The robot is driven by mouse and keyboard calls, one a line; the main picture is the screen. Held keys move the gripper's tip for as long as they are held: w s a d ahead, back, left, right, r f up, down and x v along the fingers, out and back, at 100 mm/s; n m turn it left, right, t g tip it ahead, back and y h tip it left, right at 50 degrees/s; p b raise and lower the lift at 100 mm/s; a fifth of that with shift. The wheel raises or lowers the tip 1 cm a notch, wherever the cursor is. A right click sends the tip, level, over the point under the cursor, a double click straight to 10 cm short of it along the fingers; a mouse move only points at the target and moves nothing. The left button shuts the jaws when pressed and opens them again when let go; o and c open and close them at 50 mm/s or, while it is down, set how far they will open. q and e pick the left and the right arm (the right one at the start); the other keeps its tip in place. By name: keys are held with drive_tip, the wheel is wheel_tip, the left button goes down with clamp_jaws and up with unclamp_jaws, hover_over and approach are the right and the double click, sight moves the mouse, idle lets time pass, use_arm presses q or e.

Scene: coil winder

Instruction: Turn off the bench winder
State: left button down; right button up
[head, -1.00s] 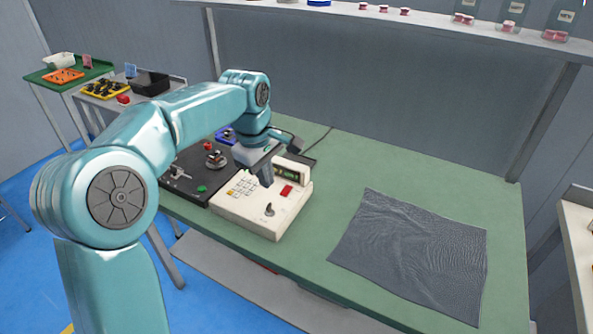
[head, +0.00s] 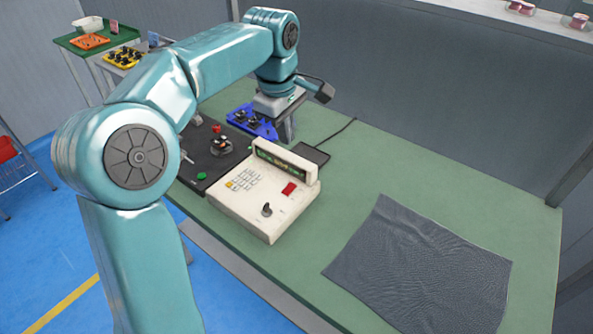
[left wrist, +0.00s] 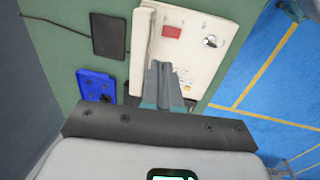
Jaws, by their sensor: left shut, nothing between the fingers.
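The bench winder has a cream control box (head: 262,212) with a keypad (head: 243,179), a lit display (head: 281,160), a red switch (head: 289,188) and a dark knob (head: 267,209). Its black base (head: 208,160) with the spindle (head: 222,146) stands to the left. In the left wrist view the red switch (left wrist: 172,31) and the knob (left wrist: 210,41) lie beyond my fingertips. My left gripper (head: 287,133) is shut and empty, raised behind the display; its fingers (left wrist: 161,70) also show in the left wrist view. My right gripper is out of view.
A blue tray (head: 248,122) with dark parts sits behind the base. A black pad (head: 310,154) with a cable lies behind the box. A grey cloth (head: 420,265) covers the bench's right front. The green bench top (head: 370,170) is clear between them.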

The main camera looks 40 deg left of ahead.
sight(291, 184)
use_arm(q)
drive_tip(key=f+b, duration=0.1)
drive_tip(key=f, duration=0.3)
drive_tip(key=w+f, duration=0.1)
drive_tip(key=f, duration=0.4)
drive_tip(key=f+b, duration=0.1)
drive_tip(key=f, duration=0.3)
drive_tip(key=shift+w+f+b, duration=0.15)
drive_tip(key=shift+f+b, duration=0.15)
drive_tip(key=shift+f, duration=0.05)
drive_tip(key=shift+r+g+p, duration=0.1)
drive_tip(key=shift+g+p, duration=0.2)
drive_tip(key=shift+p, duration=0.6)
drive_tip(key=shift+w+f, duration=0.25)
drive_tip(key=shift+f, duration=0.2)
drive_tip(key=shift+s, duration=0.1)
drive_tip(key=shift+s+r+b, duration=0.1)
drive_tip(key=shift+s+b, duration=0.2)
drive_tip(key=shift+b, duration=0.05)
